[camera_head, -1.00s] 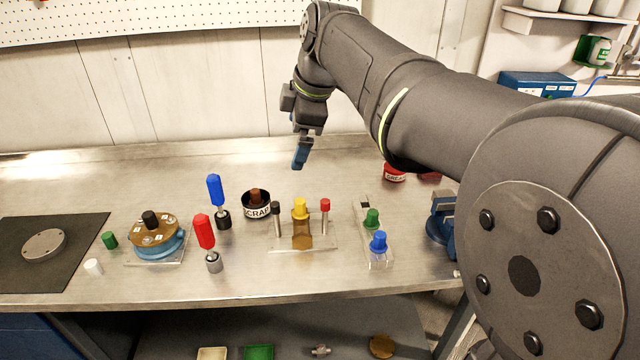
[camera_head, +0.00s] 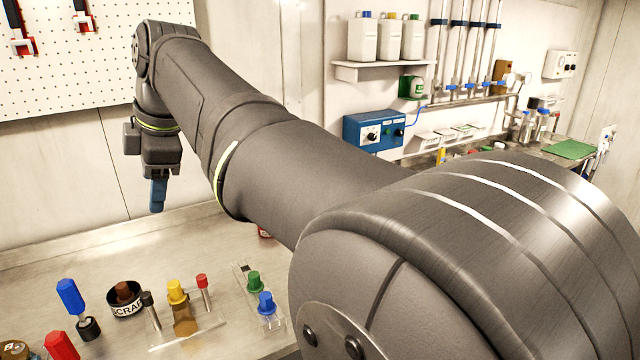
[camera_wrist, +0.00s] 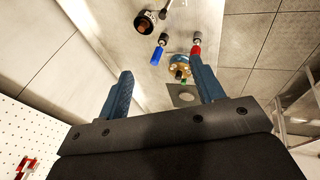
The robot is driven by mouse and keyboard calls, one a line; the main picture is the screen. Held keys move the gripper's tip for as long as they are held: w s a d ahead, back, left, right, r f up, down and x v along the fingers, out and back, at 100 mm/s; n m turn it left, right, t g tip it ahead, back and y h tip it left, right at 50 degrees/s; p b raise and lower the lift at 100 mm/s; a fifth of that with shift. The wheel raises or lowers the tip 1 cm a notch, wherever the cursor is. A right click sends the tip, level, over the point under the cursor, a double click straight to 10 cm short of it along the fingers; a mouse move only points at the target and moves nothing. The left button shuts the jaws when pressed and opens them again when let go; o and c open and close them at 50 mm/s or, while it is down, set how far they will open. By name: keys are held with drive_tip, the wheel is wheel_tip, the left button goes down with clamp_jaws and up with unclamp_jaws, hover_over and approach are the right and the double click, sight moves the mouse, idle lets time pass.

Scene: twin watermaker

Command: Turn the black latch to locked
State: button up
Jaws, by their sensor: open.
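A brass-topped round device with a blue body and a black knob shows small in the wrist view (camera_wrist: 180,64); in the head view only its brass edge (camera_head: 15,350) shows at the lower left corner. The knob may be the black latch, but its setting is too small to read. My gripper (camera_head: 158,195) hangs above the back of the bench, fingers down, well away from the device. In the wrist view my gripper's two blue fingers (camera_wrist: 161,75) are apart with nothing held between them.
The bench holds a blue-handled tool (camera_head: 70,294), a red-handled tool (camera_head: 60,345), a scrap bin (camera_head: 126,300), a yellow-capped fixture (camera_head: 178,291), and green (camera_head: 254,281) and blue (camera_head: 266,303) knobs. A dark mat (camera_wrist: 172,97) lies beyond the device. A blue box (camera_head: 374,131) is on the wall.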

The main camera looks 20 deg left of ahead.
drive_tip(key=shift+a+f, duration=0.1)
drive_tip(key=shift+a, duration=0.05)
drive_tip(key=c, duration=0.3)
drive_tip(key=h, duration=0.5)
approach(147, 294)
drive_tip(key=shift+g, duration=0.3)
drive_tip(key=f, duration=0.9)
drive_tip(key=shift+w+f, duration=0.25)
clamp_jaws()
drive_tip(key=shift+m, duration=0.3)
